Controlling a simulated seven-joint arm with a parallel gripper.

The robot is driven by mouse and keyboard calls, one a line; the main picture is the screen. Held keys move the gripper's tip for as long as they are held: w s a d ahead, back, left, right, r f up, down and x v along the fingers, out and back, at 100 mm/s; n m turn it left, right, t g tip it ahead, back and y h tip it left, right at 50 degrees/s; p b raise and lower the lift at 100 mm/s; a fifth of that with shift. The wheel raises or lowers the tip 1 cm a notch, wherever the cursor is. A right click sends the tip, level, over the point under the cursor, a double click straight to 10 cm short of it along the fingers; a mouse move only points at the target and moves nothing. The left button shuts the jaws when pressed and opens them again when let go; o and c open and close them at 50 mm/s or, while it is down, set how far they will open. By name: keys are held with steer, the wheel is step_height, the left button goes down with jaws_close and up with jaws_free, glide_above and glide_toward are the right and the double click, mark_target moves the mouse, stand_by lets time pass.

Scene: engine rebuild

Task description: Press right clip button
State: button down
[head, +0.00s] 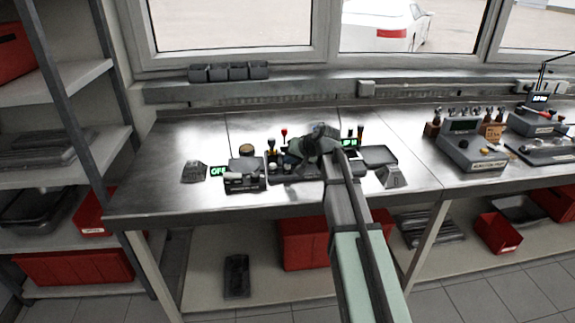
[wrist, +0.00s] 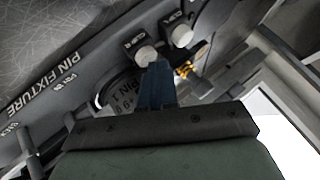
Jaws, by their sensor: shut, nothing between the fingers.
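Two pale round buttons stand on a dark panel in the wrist view. The one labelled what looks like CLP R (wrist: 146,56) is nearer my fingers, and the other, seemingly CLP L (wrist: 182,36), is up and to its right. My gripper (wrist: 157,68) is shut and empty, with its dark fingertips right beside the CLP R button, overlapping its lower edge in the picture. I cannot tell whether they touch. The panel bears the words PIN FIXTURE (wrist: 45,92). In the head view, my gripper is over the bench among the fixtures, and my arm hides the buttons.
A metal workbench (head: 160,185) carries a fixture with a green OFF display (head: 218,171) at left. A grey angled block (head: 392,176) stands right of my arm. A grey box with a screen (head: 470,145) is farther right. The bench's front left stretch is clear.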

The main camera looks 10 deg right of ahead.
mark_target(290, 166)
steer(key=shift+r, duration=0.85)
step_height(290, 166, up, 5)
steer(key=shift+r, duration=0.1)
stand_by(0.6)
stand_by(0.4)
